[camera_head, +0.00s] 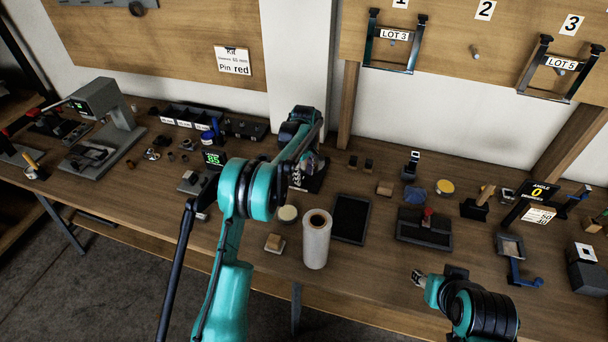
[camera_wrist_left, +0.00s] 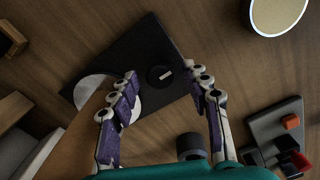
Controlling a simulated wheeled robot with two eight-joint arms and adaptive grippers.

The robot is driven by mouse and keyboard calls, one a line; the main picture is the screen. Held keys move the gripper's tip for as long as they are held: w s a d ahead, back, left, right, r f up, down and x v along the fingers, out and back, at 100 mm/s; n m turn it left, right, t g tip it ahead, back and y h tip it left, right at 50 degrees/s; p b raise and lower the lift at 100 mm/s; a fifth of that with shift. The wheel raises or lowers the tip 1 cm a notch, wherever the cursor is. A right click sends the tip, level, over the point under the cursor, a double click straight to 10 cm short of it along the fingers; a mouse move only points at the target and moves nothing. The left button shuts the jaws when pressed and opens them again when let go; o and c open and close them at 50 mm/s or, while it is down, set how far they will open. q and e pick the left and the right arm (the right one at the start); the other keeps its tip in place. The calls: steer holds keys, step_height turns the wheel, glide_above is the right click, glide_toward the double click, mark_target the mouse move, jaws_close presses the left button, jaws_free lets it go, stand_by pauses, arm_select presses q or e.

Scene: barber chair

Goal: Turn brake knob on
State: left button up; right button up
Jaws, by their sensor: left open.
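The brake knob (camera_wrist_left: 160,74) is a small round black knob with a pale pointer mark. It sits on a dark rectangular plate (camera_wrist_left: 185,92) in the left wrist view. My left gripper (camera_wrist_left: 163,80) is open, with its purple-padded fingers on either side of the knob in that view. Whether they touch it I cannot tell. In the head view my left gripper (camera_head: 304,168) is over a dark unit (camera_head: 316,184) near the middle of the bench, and the knob is hidden there. My right gripper (camera_head: 418,279) is low at the right, apart from everything; its jaws are too small to judge.
A white roll (camera_head: 316,240) stands in front of my left gripper, with a black tray (camera_head: 351,219) to its right. A green-digit display (camera_head: 213,158) is to the left. A dark fixture with a red button (camera_head: 427,218) is further right.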

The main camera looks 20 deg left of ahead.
arm_select(q)
jaws_close()
steer(key=shift+m, duration=0.3)
steer(key=m, duration=0.3)
steer(key=shift+m+p, duration=0.3)
steer(key=m, duration=0.4)
steer(key=shift+m, duration=0.3)
steer(key=m, duration=0.4)
steer(key=shift+p, duration=0.35)
steer(key=m, duration=0.5)
